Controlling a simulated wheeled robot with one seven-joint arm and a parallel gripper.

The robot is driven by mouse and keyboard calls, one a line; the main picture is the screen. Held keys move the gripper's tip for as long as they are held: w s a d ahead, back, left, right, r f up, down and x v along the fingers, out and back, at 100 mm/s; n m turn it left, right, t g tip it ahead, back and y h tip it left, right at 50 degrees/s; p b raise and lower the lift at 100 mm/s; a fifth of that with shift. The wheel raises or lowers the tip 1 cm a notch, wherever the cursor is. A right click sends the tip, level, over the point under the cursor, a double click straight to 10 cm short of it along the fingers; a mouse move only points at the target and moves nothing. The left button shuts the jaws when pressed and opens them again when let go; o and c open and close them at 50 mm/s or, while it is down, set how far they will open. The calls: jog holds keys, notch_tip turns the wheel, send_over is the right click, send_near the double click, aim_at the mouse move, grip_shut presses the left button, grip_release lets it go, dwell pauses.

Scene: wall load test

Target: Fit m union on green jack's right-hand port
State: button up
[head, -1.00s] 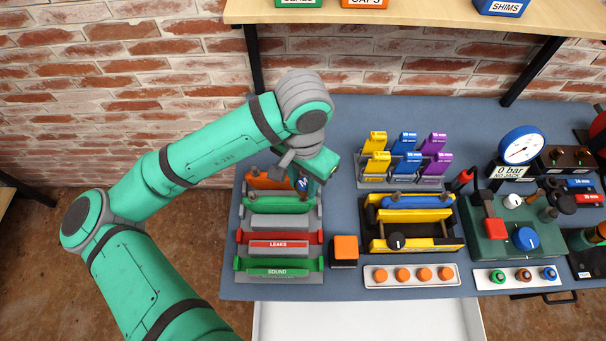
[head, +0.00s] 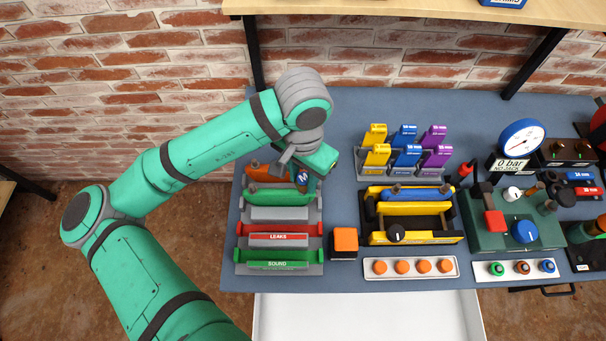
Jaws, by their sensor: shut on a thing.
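My gripper (head: 308,170) is at the left rack, pointing down, mostly hidden by my own wrist. It is shut on the m union (head: 302,178), a small dark blue piece with a white M on its face. The green jack (head: 272,199) lies across the rack's upper part, just below the orange one. The union is at the green jack's right end, seen from above. The right-hand port is hidden behind the union and gripper, so I cannot tell whether the union touches it or is seated.
The rack has a red LEAKS row (head: 278,237) and a green SOUND row (head: 278,264) nearer me. An orange block (head: 345,240) stands right of it. Further right are a yellow-and-black stand (head: 415,238), upright coloured tags (head: 407,157) and a round gauge (head: 521,145).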

jog(key=shift+f, duration=1.05)
jog(key=o, duration=1.5)
jog(key=shift+r, duration=0.1)
jog(key=shift+r, duration=3.9)
